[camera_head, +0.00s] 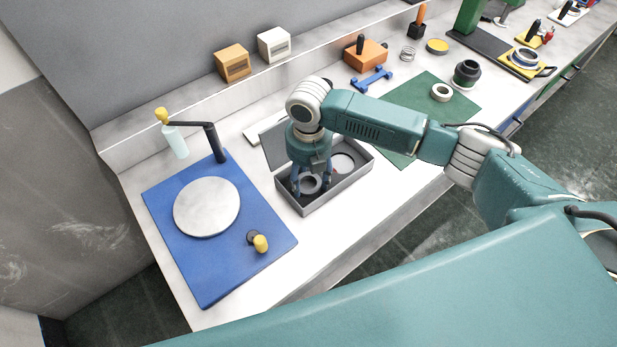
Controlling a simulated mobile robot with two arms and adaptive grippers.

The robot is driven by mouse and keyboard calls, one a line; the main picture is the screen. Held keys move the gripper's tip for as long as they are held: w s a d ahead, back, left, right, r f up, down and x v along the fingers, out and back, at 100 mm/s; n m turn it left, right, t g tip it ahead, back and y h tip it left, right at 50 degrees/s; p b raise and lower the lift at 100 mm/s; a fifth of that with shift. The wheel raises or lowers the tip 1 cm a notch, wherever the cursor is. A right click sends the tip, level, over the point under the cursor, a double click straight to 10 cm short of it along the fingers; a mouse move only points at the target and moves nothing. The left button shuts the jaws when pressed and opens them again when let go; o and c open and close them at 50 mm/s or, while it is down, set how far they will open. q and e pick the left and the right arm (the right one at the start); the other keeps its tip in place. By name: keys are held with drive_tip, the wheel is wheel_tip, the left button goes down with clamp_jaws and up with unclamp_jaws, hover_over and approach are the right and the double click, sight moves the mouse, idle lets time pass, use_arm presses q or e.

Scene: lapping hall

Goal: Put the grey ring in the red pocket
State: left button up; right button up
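My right gripper (311,184) reaches straight down into a grey open box (330,200) at the middle of the bench. The grey ring (310,184) shows low between its two fingers, inside the left part of the box. I cannot tell whether the fingers touch the ring or whether it rests on the box floor. A pale round disc (343,162) lies in the right part of the box. A small reddish patch shows beside the gripper, but the pocket's colour is mostly hidden by the hand. My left gripper is out of view.
A blue plate (262,217) with a pale round disc (207,206) and a yellow knob (261,243) lies left of the box. A green mat (460,96) with a white ring (441,92) and a dark cup (466,73) lies right. An orange block (367,54) stands behind.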

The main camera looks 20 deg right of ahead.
drive_tip(key=shift+o, duration=0.8)
drive_tip(key=shift+r, duration=0.25)
wheel_tip(320, 180, up, 12)
drive_tip(key=b, duration=0.2)
